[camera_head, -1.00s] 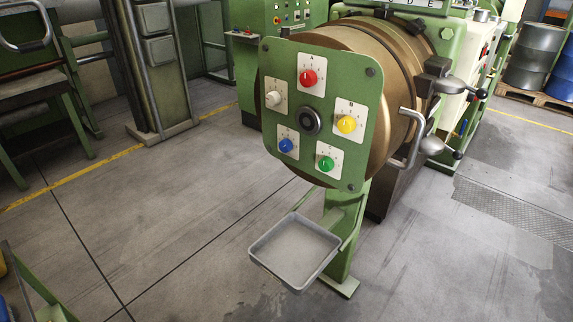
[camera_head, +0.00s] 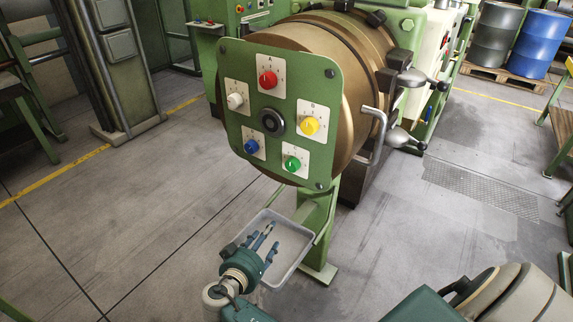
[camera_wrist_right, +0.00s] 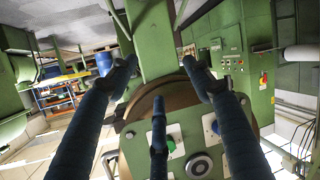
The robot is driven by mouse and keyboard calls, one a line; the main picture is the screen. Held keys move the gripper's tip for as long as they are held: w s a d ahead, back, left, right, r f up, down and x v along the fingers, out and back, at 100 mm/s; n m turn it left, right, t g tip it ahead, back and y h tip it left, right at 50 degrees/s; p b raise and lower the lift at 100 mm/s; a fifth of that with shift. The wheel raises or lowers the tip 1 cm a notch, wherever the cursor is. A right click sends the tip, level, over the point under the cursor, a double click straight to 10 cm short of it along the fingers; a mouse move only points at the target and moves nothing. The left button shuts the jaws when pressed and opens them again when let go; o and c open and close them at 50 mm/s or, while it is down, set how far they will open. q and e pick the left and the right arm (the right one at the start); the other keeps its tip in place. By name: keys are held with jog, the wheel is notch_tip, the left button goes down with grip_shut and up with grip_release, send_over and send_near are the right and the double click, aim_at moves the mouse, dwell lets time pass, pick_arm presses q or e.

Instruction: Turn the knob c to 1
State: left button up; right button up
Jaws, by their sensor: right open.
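A green panel (camera_head: 240,100) on a large bronze drum holds several coloured knobs on white plates. The red knob (camera_head: 268,80) is under a letter A and the yellow knob (camera_head: 310,126) under a B. The green knob (camera_head: 292,163) is lower right and the blue knob (camera_head: 251,146) lower left; their letters are too small to read. The white knob (camera_head: 235,101) is upper left. My right gripper (camera_head: 264,240) is open and empty, below the panel in front of the tray. In the right wrist view the green knob (camera_wrist_right: 171,142) shows beside the middle finger, apparently untouched. My left gripper is not in view.
A grey tray (camera_head: 292,228) on a green post juts out below the panel. Curved metal handles (camera_head: 372,140) stick out right of the drum. Barrels (camera_head: 537,40) stand on a pallet at the back right.

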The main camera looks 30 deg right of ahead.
aim_at(290, 167)
notch_tip(290, 167, up, 18)
jog(key=d+m+h, duration=0.1)
jog(key=m+h, duration=0.4)
jog(key=m, duration=0.2)
jog(key=shift+g, duration=0.4)
jog(key=p+x, duration=0.4)
jog(key=x, duration=0.5)
jog(key=shift+d+r, duration=0.15)
jog(key=shift+d, duration=0.2)
jog(key=shift+w+d, duration=0.25)
jog(key=shift+d, duration=0.35)
jog(key=c, duration=1.1)
